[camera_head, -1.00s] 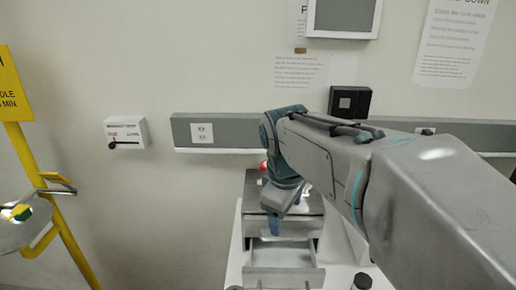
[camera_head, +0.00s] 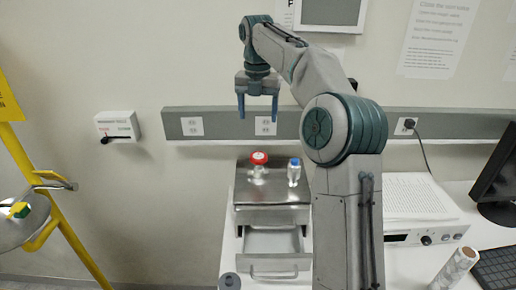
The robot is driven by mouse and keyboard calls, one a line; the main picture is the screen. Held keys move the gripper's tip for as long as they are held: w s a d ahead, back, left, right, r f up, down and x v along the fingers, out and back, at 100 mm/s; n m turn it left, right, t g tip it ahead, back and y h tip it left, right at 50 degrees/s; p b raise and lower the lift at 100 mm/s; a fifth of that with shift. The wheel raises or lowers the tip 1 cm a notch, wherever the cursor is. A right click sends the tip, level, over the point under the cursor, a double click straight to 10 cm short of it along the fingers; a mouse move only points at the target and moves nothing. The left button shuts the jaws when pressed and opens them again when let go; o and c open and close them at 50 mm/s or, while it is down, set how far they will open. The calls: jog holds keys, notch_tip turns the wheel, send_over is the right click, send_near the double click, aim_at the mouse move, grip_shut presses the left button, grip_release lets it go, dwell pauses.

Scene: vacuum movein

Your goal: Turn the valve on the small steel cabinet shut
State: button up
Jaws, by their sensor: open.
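The small steel cabinet (camera_head: 270,215) stands on the white bench, with its front drawer (camera_head: 274,246) pulled out. A red valve knob (camera_head: 259,157) sits on top of the cabinet at the back left. A blue-capped fitting (camera_head: 294,170) stands to its right on the same top. My gripper (camera_head: 258,112) is open and empty, fingers pointing down. It shows above the red knob in the picture, in front of the grey wall rail, apart from the cabinet.
A wall box with a black lever (camera_head: 118,126) is at left. A yellow stand with a bowl (camera_head: 22,222) is far left. On the right are an instrument with papers (camera_head: 418,200), a monitor (camera_head: 497,178), a keyboard (camera_head: 496,270) and a cylinder (camera_head: 452,270). A grey-lidded item (camera_head: 229,281) is by the drawer.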

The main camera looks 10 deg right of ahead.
aim_at(258, 156)
notch_tip(258, 156, down, 14)
jog(key=shift+w+d+r+p, duration=0.1)
jog(key=shift+w+r+p, duration=0.05)
jog(key=shift+p, duration=0.3)
jog(key=c, duration=1)
